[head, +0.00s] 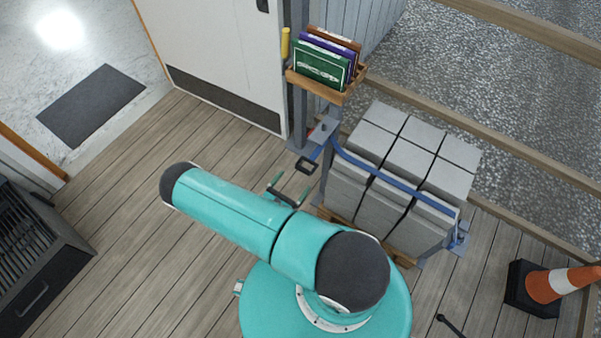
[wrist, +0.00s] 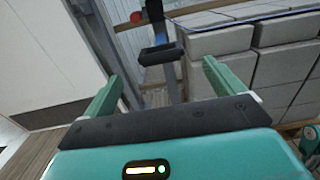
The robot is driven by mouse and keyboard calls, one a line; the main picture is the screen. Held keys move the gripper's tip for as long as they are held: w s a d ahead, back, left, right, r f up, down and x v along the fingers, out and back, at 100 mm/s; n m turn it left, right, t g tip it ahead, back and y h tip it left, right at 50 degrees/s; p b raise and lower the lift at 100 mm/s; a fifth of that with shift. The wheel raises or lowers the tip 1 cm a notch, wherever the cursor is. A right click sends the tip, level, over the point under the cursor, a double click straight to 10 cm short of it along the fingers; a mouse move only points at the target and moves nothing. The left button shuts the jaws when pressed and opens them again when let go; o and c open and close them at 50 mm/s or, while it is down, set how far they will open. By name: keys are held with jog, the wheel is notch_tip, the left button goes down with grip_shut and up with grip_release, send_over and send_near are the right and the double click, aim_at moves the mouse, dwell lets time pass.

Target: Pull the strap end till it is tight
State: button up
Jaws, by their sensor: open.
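A blue strap (head: 392,181) runs over a stack of grey blocks (head: 415,150) in the head view. At its left side is a grey metal fitting (head: 322,131), and the short blue strap end hangs from there with a black loop (head: 307,165). My gripper (head: 289,187) is open and empty, just below and left of the loop in that view. In the wrist view the black loop (wrist: 161,53) shows ahead, between the two green fingers of my gripper (wrist: 158,76) and apart from both. The blocks (wrist: 222,42) stand to its right.
A post with a wooden rack (head: 320,84) of folders rises behind the fitting. A white door (head: 215,55) stands at the back. An orange cone (head: 560,284) is at the right, a dark slatted unit (head: 30,258) at the left. The plank floor (head: 130,180) between is clear.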

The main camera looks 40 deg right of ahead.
jog(key=shift+v, duration=2.3)
jog(key=w+a+r+m+g+y, duration=0.25)
jog(key=r+m+g, duration=0.35)
jog(key=r, duration=0.9)
jog(key=w+a+r+m+g+y, duration=0.1)
jog(key=a+r+m+g+y, duration=0.2)
jog(key=r+m, duration=0.8)
jog(key=s+a+r+m+t+y, duration=0.1)
jog(key=s+r+t+y, duration=0.1)
jog(key=r, duration=0.8)
jog(key=s+a+r+m+t+y, duration=0.2)
jog(key=s+r+y, duration=0.3)
jog(key=r, duration=0.5)
jog(key=s+a+r+m+t+y, duration=0.2)
jog(key=s+r+t+y, duration=0.2)
jog(key=r, duration=0.6)
jog(key=shift+s, duration=0.95)
jog(key=shift+a+r+y, duration=0.1)
jog(key=shift+y, duration=0.15)
